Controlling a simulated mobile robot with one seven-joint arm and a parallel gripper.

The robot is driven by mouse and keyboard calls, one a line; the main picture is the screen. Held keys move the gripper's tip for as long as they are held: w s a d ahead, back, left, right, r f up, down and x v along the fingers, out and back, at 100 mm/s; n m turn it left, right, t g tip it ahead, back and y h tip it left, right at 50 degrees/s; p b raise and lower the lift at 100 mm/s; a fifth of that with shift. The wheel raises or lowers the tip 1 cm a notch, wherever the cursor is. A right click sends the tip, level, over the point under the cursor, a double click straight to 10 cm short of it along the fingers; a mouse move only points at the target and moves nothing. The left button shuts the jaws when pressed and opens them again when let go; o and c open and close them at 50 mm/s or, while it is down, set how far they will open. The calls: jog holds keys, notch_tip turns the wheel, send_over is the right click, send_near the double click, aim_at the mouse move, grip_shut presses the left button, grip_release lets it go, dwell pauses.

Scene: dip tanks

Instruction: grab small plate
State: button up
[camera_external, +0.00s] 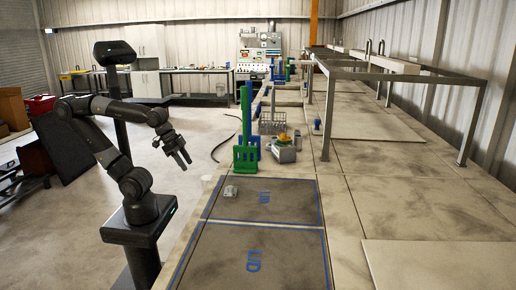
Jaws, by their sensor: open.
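My gripper (184,163) is open and empty, hanging in the air over the floor to the left of the tank bench. Its fingers point down and to the right. A small light-grey object (230,191) lies on the dark lid (267,208) near its left edge, to the right of and apart from my gripper. It is too small to tell whether it is the small plate. No other thing shows clearly as a small plate.
A tall green and blue rack (246,150) stands behind the lid. A grey device with a yellow top (284,150) and a wire basket (272,123) are beyond it. A metal frame (400,74) spans the bench at right. The floor (190,215) near my gripper is clear.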

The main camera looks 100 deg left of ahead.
jog(key=shift+w+r, duration=0.1)
notch_tip(320, 180, up, 8)
jog(key=n+g, duration=0.4)
jog(key=g, duration=0.2)
send_over(230, 187)
notch_tip(230, 187, down, 10)
jog(key=shift+f, duration=0.2)
jog(key=shift+c, duration=0.6)
grip_shut()
